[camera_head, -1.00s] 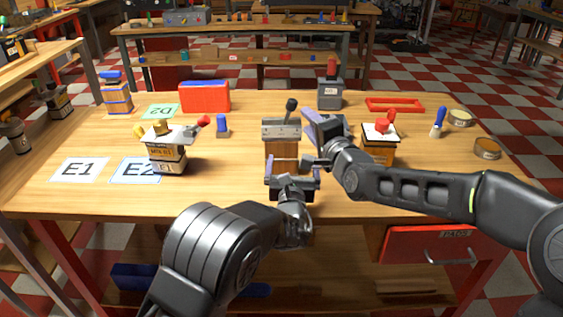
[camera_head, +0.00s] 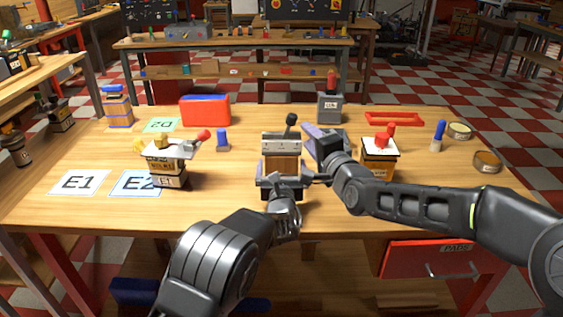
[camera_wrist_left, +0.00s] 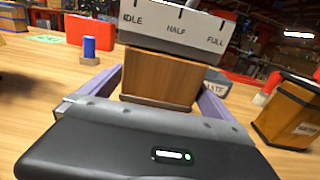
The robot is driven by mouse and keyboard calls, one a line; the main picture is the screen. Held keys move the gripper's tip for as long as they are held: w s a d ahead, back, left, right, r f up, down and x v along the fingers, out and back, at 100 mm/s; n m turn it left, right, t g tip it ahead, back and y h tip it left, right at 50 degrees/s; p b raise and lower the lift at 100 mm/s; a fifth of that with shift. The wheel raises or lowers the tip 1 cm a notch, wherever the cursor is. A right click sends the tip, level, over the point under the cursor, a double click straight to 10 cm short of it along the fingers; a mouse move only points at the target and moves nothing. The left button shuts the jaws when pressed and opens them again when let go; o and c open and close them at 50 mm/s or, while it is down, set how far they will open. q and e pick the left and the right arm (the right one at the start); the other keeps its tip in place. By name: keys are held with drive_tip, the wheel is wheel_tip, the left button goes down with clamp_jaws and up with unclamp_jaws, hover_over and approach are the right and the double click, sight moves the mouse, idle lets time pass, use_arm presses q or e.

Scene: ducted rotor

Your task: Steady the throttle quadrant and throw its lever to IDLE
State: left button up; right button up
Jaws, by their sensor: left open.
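The throttle quadrant (camera_head: 282,165) is a wooden block with a grey top plate, standing upright near the table's middle. In the left wrist view the plate (camera_wrist_left: 178,32) reads IDLE, HALF, FULL from left to right. The lever's black knob (camera_head: 291,119) rises right of the plate's middle in the head view; the lever is outside the wrist view. My left gripper (camera_head: 281,178) is open at the quadrant's near side, its purple fingers (camera_wrist_left: 98,82) flanking the block. My right gripper (camera_head: 324,142) hovers just right of the quadrant; its jaw gap is unclear.
A labelled block with a red-tipped lever (camera_head: 168,165) stands left, a white-topped block with red knobs (camera_head: 379,160) right. Behind are a red bin (camera_head: 205,112), a blue-topped peg (camera_head: 222,140) and a grey box (camera_head: 330,108).

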use_arm(q)
drive_tip(key=shift+w, duration=1.65)
drive_tip(key=shift+c, duration=0.4)
drive_tip(key=c, duration=1.6)
drive_tip(key=shift+o, duration=0.2)
